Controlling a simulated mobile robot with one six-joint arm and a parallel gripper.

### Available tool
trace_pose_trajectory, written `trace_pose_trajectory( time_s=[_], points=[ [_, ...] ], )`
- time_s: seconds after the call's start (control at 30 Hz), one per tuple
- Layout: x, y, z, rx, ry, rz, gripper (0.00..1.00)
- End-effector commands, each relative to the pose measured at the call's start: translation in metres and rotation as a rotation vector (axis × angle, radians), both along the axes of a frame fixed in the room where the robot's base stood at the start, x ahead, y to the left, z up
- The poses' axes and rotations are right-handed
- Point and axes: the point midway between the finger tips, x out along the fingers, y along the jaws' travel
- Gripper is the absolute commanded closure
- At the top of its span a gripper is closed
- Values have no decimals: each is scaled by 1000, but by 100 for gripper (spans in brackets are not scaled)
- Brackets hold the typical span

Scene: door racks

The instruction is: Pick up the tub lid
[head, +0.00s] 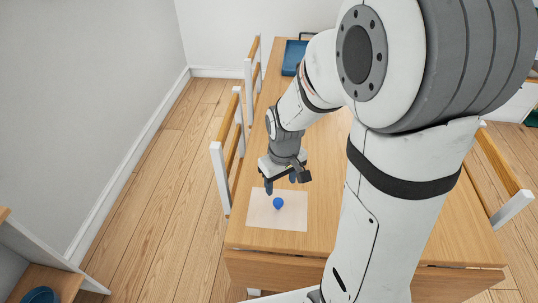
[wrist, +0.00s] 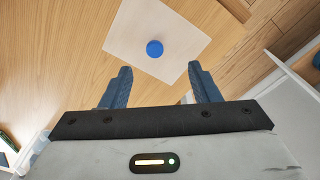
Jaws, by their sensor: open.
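A small round blue thing, which looks like the tub lid (head: 278,203), lies on a pale square mat (head: 295,218) near the close end of the wooden table. In the wrist view the blue lid (wrist: 154,48) sits near the middle of the mat (wrist: 176,17). My gripper (head: 281,188) is above the far edge of the mat, apart from the lid. In the wrist view my gripper (wrist: 160,85) has its two dark fingers wide open with nothing between them. The lid lies beyond the fingertips, roughly in line with the gap.
The wooden table (head: 250,239) is mostly bare around the mat. A blue tray (head: 293,57) stands at its far end. Chairs (head: 222,172) line the left side, and another chair (head: 509,208) stands at the right. A shelf (head: 40,262) with a blue bowl-like thing (head: 41,295) is at lower left.

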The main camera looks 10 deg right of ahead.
Motion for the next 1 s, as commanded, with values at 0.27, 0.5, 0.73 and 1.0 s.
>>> trace_pose_trajectory(
  time_s=[0.27,0.5,0.73,1.0],
  points=[
    [20,1,-47,-3,56,114,44],
    [23,1,-70,-3,62,129,44],
    [25,0,-90,-2,63,128,44],
    [31,-3,-123,-3,62,129,44]
  ],
)
